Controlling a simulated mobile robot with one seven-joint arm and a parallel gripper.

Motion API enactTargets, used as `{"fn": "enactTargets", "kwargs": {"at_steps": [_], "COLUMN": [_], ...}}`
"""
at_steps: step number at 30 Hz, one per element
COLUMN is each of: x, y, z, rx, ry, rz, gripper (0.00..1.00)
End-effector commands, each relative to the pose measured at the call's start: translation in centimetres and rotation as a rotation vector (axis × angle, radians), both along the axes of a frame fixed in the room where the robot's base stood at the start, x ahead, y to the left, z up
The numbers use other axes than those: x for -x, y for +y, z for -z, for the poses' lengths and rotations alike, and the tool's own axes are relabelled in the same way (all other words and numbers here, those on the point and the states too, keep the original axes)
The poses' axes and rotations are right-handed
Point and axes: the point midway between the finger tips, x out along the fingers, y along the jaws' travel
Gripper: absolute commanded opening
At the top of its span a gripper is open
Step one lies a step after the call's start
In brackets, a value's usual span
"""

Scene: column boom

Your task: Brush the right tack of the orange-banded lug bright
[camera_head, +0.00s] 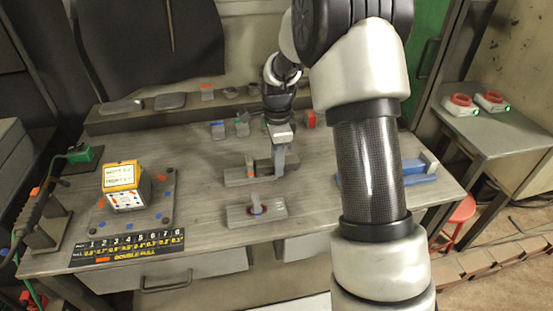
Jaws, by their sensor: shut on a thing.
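My gripper (281,142) is over the middle of the bench, pointing down. It is shut on a narrow grey tool (279,162), whose lower end is at the right end of the rear grey block. The orange-banded lug (250,166) stands upright on that rear block (236,178), just left of the tool. Its right tack is too small and too close behind the tool to make out. I cannot tell whether the tool touches it. A second lug (255,200) with a reddish and dark band stands on the front grey block (238,217).
A yellow-topped box (123,178) sits on a grey plate at left, behind a numbered black strip (128,246). Small colour-marked pieces (242,127) stand near the back ledge. A blue item (418,172) lies at right, partly behind my arm. Red-topped devices (461,104) sit on the side table.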

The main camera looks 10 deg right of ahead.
Motion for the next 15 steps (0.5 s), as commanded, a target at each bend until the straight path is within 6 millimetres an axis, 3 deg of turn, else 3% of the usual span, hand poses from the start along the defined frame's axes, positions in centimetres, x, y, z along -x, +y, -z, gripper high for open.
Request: {"fn": "enactTargets", "kwargs": {"at_steps": [15], "x": [-2.3], "y": [-0.1], "z": [0.2], "rx": [0.000], "ry": [0.000], "rz": [0.001], "gripper": [0.00]}}
